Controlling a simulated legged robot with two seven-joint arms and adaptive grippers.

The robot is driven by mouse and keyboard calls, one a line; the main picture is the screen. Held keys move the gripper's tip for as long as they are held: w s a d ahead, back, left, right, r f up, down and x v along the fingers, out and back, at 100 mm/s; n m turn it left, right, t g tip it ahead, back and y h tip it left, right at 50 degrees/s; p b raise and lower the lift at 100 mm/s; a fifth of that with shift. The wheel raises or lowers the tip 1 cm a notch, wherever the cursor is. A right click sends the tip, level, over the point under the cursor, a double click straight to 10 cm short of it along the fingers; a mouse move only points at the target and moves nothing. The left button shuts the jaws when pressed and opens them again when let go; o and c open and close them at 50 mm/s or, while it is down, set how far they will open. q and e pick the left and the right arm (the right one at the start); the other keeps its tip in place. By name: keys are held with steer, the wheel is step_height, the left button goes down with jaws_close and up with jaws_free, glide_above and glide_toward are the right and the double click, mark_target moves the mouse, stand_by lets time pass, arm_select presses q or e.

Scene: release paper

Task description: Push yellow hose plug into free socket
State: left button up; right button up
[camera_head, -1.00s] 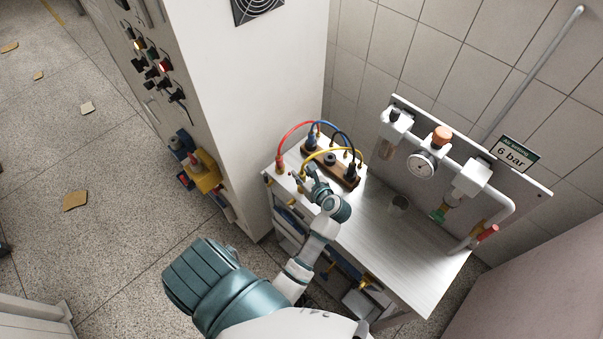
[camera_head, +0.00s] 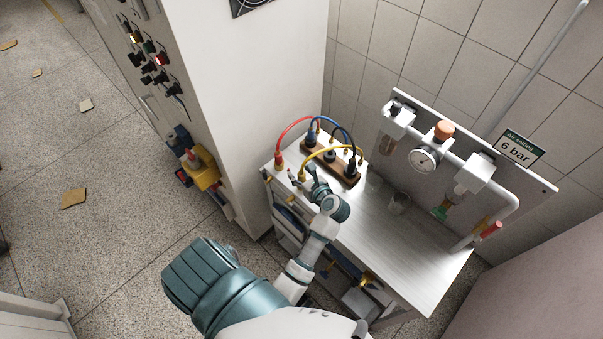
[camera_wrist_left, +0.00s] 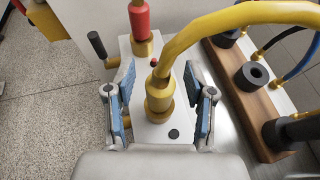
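The yellow hose (camera_head: 335,149) arcs from the wooden block to a brass plug (camera_wrist_left: 160,95) on a pale plate (camera_wrist_left: 150,133). The plug stands upright in the left wrist view. My left gripper (camera_wrist_left: 160,104), also seen in the head view (camera_head: 306,178), has its two blue-padded fingers on either side of the plug, with gaps to it. The wooden block (camera_head: 343,173) carries dark round sockets. Its middle socket (camera_wrist_left: 252,76) shows an open hole with no hose; it also shows in the head view (camera_head: 330,156). My right gripper is not in view.
A red hose plug (camera_wrist_left: 140,20) stands just beyond the yellow one. Blue (camera_head: 333,123) and black hoses arch over the block. A clear cup (camera_head: 399,202) stands on the metal table (camera_head: 405,245), before a pipe panel with a gauge (camera_head: 424,160). The table's front right is clear.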

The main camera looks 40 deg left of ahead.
arm_select(q)
steer(key=shift+r, duration=0.1)
step_height(320, 180, up, 10)
steer(key=shift+f, duration=0.1)
stand_by(0.4)
stand_by(0.4)
